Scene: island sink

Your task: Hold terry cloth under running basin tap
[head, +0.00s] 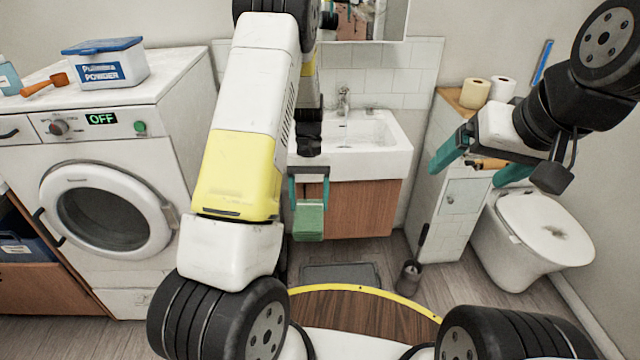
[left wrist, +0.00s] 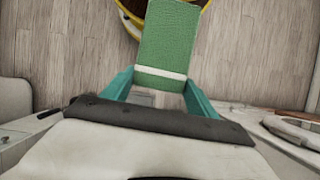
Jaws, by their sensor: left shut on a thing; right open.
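A green terry cloth (head: 308,222) with a white band hangs from my left gripper (head: 309,185), in front of the basin cabinet. In the left wrist view the cloth (left wrist: 168,38) is held between the two teal fingers of the gripper (left wrist: 160,84). The white basin (head: 365,135) stands at the back wall, up and to the right of the cloth. Its metal tap (head: 343,100) is at the back of the basin. I cannot tell whether water runs. My right gripper (head: 482,165) is open, in front of the tiled ledge at the right.
A washing machine (head: 105,190) with a powder box (head: 104,63) on top stands left. A toilet (head: 540,235) stands right, with paper rolls (head: 476,93) on the ledge behind my right gripper. A grey mat (head: 340,275) and a toilet brush holder (head: 409,277) are on the floor.

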